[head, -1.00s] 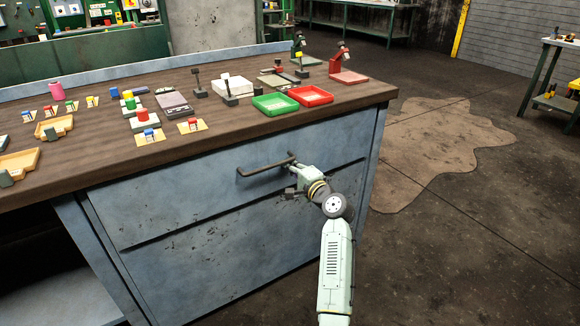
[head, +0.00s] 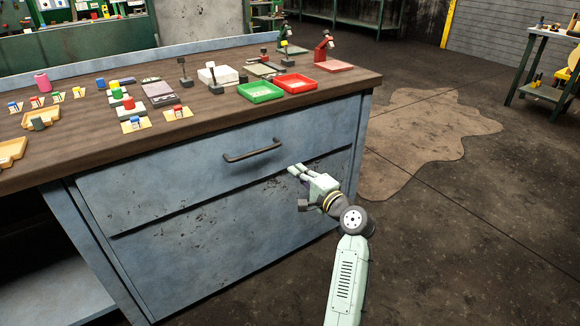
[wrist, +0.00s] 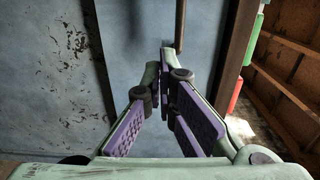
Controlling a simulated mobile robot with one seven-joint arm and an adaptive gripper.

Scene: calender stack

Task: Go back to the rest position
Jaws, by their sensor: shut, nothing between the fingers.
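My gripper (head: 297,171) is shut and empty. In the head view it hangs in front of the blue-grey cabinet, below and to the right of the dark drawer handle (head: 252,150), and apart from it. In the wrist view, the fingers of my gripper (wrist: 165,72) come together at their tips. The end of the handle (wrist: 180,25) shows just beyond them against the cabinet front. The upper drawer (head: 190,160) looks closed.
The wooden worktop (head: 100,160) carries a green tray (head: 260,98), a red tray (head: 295,91), a red stand (head: 324,48) and several small coloured pieces. The floor (head: 440,230) to the right of the cabinet is clear, with a flat brown patch (head: 430,125).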

